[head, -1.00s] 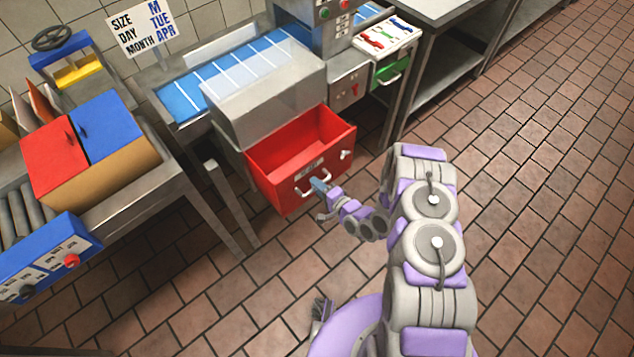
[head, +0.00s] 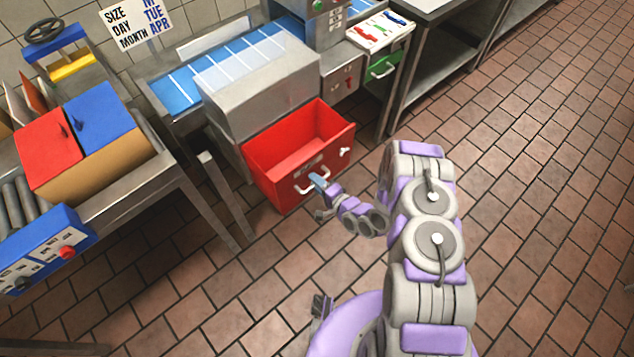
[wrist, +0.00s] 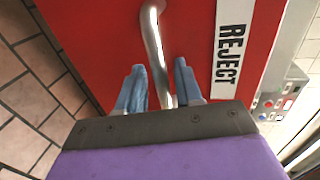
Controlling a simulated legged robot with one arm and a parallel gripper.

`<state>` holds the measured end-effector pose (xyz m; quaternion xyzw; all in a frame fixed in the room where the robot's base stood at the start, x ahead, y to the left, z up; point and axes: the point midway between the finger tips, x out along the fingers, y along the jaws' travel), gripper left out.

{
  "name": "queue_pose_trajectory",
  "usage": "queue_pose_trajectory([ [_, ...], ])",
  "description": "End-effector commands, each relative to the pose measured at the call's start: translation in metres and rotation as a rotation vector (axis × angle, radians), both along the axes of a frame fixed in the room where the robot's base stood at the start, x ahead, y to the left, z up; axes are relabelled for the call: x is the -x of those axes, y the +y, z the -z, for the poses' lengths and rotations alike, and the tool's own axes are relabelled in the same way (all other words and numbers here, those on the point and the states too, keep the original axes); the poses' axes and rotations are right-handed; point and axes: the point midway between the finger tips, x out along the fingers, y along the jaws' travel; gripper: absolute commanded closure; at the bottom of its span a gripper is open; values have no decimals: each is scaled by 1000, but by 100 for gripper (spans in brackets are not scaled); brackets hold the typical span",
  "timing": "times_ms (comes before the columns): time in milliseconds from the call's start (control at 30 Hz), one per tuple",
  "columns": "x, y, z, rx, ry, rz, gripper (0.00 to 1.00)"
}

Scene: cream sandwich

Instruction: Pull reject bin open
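The red reject bin (head: 262,178) is drawn well out from under the grey metal housing (head: 262,92), and its empty inside shows in the head view. Its front has a light metal handle (head: 301,187) and a white REJECT label (wrist: 230,45). My gripper (head: 318,181) is at the handle. In the wrist view the handle bar (wrist: 153,35) runs between the two blue fingers of my gripper (wrist: 160,78). A gap shows beside the bar, so the fingers look open around it, not clamped.
A table leg (head: 226,200) stands left of the bin. A table with a red and blue lidded box (head: 118,155) is farther left. A green drawer (head: 385,68) is at the right of the machine. The tiled floor (head: 530,170) at right is clear.

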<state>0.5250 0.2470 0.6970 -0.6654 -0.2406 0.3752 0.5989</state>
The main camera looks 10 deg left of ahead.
Motion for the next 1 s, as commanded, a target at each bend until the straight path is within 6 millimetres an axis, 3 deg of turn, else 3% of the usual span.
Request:
queue_pose_trajectory([
  [333, 6, -9, -4, -2, 1, 0, 65],
  [1000, 62, -81, -23, 0, 2, 3, 65],
])
